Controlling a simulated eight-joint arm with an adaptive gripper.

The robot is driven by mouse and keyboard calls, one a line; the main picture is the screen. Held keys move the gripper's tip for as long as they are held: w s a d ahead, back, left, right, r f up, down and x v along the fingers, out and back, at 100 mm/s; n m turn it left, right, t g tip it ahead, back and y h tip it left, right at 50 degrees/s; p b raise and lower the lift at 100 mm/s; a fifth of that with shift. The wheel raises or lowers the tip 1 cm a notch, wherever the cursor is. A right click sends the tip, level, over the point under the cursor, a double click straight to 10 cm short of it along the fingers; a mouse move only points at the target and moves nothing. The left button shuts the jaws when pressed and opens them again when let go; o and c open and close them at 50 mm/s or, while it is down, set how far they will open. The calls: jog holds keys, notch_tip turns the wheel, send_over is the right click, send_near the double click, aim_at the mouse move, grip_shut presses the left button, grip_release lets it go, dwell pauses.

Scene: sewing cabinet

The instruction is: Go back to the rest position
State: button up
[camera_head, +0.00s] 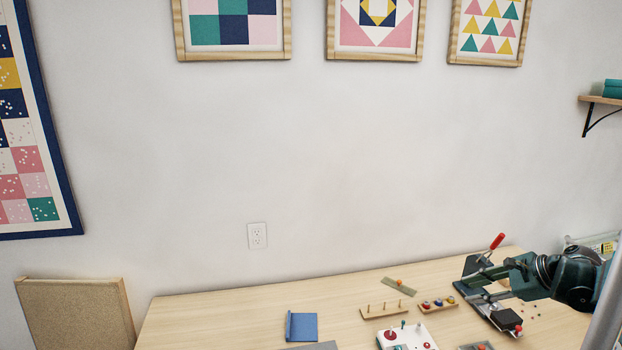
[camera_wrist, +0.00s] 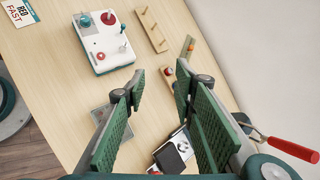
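My gripper (camera_head: 463,284) is at the right of the head view, above the right part of the wooden table (camera_head: 230,313). In the wrist view my gripper (camera_wrist: 160,86) shows two green ribbed fingers spread wide apart. Nothing is held between them; tabletop shows through the gap. A press-like tool with a red handle (camera_head: 497,241) stands behind and below the gripper and is partly hidden by it. Its red handle (camera_wrist: 293,149) also shows at the lower right of the wrist view.
A white box with a red disc (camera_wrist: 104,42), a wooden peg rack (camera_head: 384,309), a rack with coloured spools (camera_head: 438,304) and a blue folded piece (camera_head: 302,326) lie on the table. A grey tray (camera_wrist: 97,116) is partly behind the left finger. The table's left part is clear.

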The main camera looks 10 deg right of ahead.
jog(key=s+a+r+n+g+h, duration=0.1)
jog(key=a+r+n, duration=0.15)
jog(key=a, duration=0.65)
jog(key=s+a+r+n, duration=0.15)
jog(key=a+n, duration=0.25)
jog(key=a, duration=0.5)
jog(key=s+a+r+n+g+h, duration=0.1)
jog(key=a+r+n, duration=0.2)
jog(key=a, duration=0.5)
jog(key=s+a+n+t+h, duration=0.1)
jog(key=s+a+n+h, duration=0.1)
jog(key=s+a+n, duration=1.1)
jog(key=shift+s+a+r+h, duration=0.25)
jog(key=shift+s+a, duration=0.95)
jog(key=shift+a, duration=1)
jog(key=shift+o, duration=0.5)
